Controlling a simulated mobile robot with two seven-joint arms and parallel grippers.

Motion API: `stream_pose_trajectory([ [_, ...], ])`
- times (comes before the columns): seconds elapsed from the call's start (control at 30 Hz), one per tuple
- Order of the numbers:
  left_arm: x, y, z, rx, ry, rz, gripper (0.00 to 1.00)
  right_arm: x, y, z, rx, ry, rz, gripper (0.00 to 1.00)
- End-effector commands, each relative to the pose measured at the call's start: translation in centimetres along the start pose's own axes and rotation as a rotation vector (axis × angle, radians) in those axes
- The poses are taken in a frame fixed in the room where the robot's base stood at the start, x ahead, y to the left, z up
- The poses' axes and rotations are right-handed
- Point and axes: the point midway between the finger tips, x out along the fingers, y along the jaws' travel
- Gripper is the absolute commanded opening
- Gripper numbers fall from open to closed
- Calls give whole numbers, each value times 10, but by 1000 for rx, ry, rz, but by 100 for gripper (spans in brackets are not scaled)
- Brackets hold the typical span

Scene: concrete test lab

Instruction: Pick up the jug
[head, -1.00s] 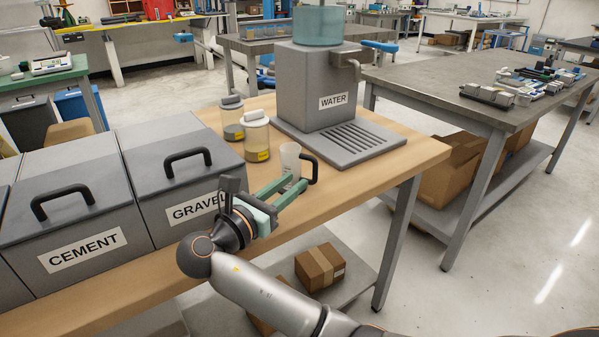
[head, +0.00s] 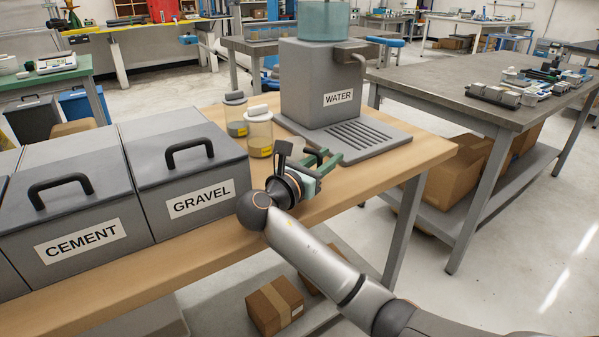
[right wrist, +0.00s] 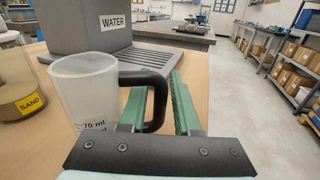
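The jug (right wrist: 85,90) is a translucent white measuring beaker with a black handle (right wrist: 160,100), upright on the wooden bench. In the right wrist view it stands left of centre, its handle pointing right. In the head view it is mostly hidden behind my right gripper (head: 328,162). The right gripper's green fingers also show in the right wrist view (right wrist: 158,88). They are open and apart, with the outer bar of the handle between them. The left finger shows through the handle's loop. I cannot tell whether either finger touches the handle. My left gripper is not in view.
A water dispenser (head: 318,90) with a grooved drip tray (head: 362,137) stands just behind. Lidded jars (head: 259,136), one labelled SAND in the wrist view, stand left of the jug. Gravel (head: 190,180) and cement (head: 75,222) bins fill the bench's left. Bench (head: 400,170) is clear at right.

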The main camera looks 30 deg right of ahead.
Motion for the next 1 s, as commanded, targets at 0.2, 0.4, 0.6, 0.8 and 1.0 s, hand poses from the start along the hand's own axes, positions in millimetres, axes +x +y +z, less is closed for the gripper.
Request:
stream_pose_trajectory([
  [0.2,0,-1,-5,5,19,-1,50,3,0,0,1,0,1,31],
  [0.4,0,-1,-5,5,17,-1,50,3,0,0,0,0,1,18],
  [0.6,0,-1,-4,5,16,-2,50,3,0,0,0,0,1,0],
  [0.8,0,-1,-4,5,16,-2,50,3,0,0,0,1,1,0],
  [1.0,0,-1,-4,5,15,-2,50,3,0,0,0,1,1,0],
])
